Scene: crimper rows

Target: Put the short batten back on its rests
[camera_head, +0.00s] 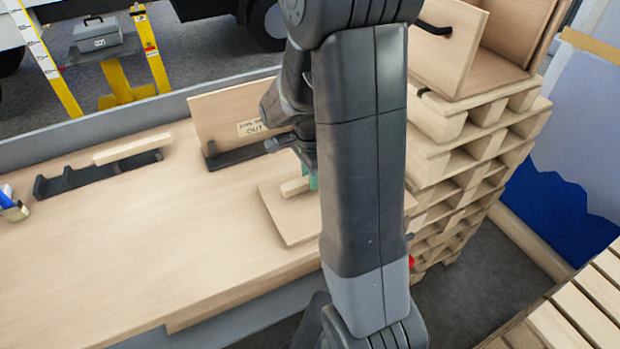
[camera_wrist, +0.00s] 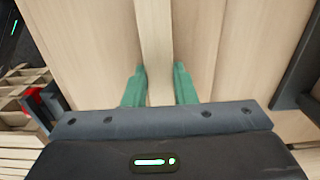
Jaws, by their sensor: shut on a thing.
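My gripper (camera_wrist: 159,85) has its two green fingers shut on a pale wooden batten (camera_wrist: 154,35), which runs away from it between them. In the head view, my gripper (camera_head: 310,180) is mostly hidden behind my arm. One end of the held batten (camera_head: 295,187) shows just over a square wooden board (camera_head: 288,222); I cannot tell whether it touches. A black rest (camera_head: 228,158) stands behind it, in front of an upright panel labelled "OUT" (camera_head: 215,115). Another black rest (camera_head: 90,176) is at the left, with a second batten (camera_head: 132,149) at it.
The bench top (camera_head: 150,240) is clear at the front and middle. A cup with pens (camera_head: 12,208) stands at its left edge. Stacked pallets (camera_head: 475,150) with an open wooden box (camera_head: 490,60) stand to the right. A low grey rim (camera_head: 130,125) runs along the back.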

